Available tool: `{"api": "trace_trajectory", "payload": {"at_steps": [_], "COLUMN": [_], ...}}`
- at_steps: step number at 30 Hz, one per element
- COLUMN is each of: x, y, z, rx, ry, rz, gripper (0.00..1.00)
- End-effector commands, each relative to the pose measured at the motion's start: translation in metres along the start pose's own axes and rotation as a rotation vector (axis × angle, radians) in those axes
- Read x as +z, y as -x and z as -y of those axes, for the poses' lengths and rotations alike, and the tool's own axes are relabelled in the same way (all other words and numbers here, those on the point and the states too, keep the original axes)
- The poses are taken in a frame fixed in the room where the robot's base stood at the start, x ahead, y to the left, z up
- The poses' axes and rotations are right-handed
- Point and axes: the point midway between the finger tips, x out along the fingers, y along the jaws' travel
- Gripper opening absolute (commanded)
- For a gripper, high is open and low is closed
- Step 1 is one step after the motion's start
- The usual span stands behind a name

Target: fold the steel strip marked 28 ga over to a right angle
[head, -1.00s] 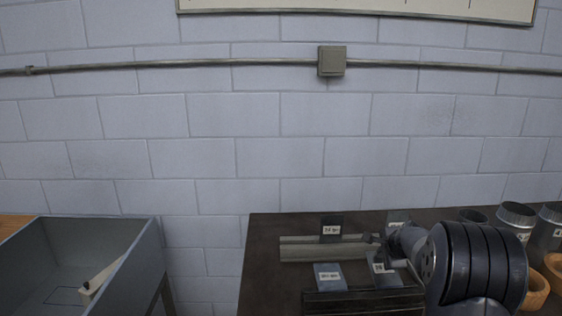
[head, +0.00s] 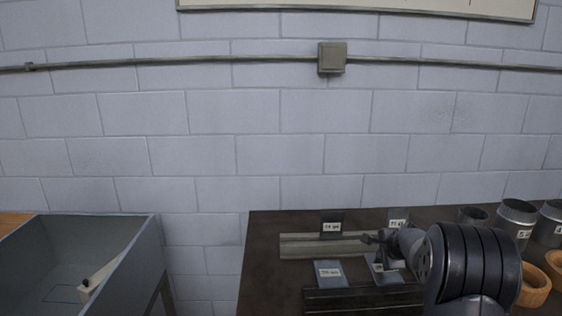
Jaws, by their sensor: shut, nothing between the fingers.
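Several labelled steel strips sit on the dark bench at the lower right. One dark strip (head: 332,217) stands upright at the rear bar, with a label that seems to read 24 ga. Another upright strip (head: 398,213) is behind my arm, its label only partly legible. A front left strip (head: 330,284) leans back or lies low, its label too blurred to read. A front right strip (head: 392,277) is partly covered by my arm. I cannot tell which one is marked 28 ga.
A pale metal bar (head: 300,246) runs along the bench (head: 262,270), with a dark bar (head: 345,302) in front. Metal cans (head: 516,215) and a wooden bowl (head: 533,290) stand at the right. A grey bin (head: 150,255) is at the left, across a gap.

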Motion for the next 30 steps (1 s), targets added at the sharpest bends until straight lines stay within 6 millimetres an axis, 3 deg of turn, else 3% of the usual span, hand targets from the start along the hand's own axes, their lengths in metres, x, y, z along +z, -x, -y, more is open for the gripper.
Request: {"api": "trace_trajectory", "payload": {"at_steps": [9, 30], "x": [0.0, 0.0], "y": [-0.015, -0.021], "z": [-0.012, -0.017], "rx": [0.005, 0.006], "ry": [0.0, -0.001], "rz": [0.002, 0.002], "gripper": [0.0, 0.0]}}
